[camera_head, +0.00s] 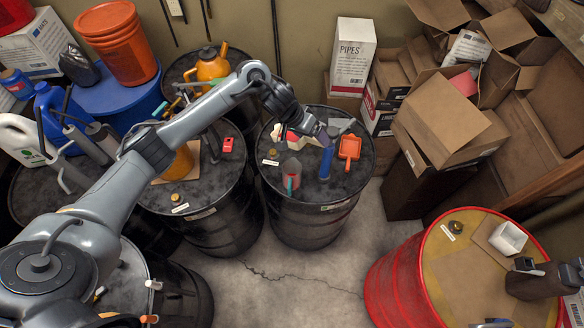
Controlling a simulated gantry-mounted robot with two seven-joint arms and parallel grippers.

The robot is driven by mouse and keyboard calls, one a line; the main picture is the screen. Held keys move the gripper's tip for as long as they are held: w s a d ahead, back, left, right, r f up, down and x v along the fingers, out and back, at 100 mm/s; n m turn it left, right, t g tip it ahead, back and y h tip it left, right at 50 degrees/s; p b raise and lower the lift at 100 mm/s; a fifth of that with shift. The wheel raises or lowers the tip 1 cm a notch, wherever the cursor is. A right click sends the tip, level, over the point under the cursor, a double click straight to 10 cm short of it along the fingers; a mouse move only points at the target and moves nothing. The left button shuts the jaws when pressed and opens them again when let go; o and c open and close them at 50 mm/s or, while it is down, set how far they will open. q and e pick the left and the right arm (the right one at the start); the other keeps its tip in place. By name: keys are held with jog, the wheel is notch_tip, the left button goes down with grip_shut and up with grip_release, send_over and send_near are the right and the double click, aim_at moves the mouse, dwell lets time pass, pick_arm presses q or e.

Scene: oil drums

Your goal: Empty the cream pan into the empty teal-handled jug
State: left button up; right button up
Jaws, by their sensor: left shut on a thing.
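The gripper is shut and appears to hold this pan; the grasp itself is hidden by the hand.
A white tub (508,238) sits on the red drum (395,290). Cardboard boxes (445,130) crowd the back right. Drums with jugs fill the left.

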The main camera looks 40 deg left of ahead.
pick_arm(q)
jog(key=shift+d+r+m+y, duration=0.15)
jog(key=shift+r+m+y, duration=0.15)
jog(key=shift+r+y, duration=0.7)
jog(key=shift+w+y, duration=0.1)
jog(key=shift+y, duration=0.9)
jog(key=shift+r, duration=0.1)
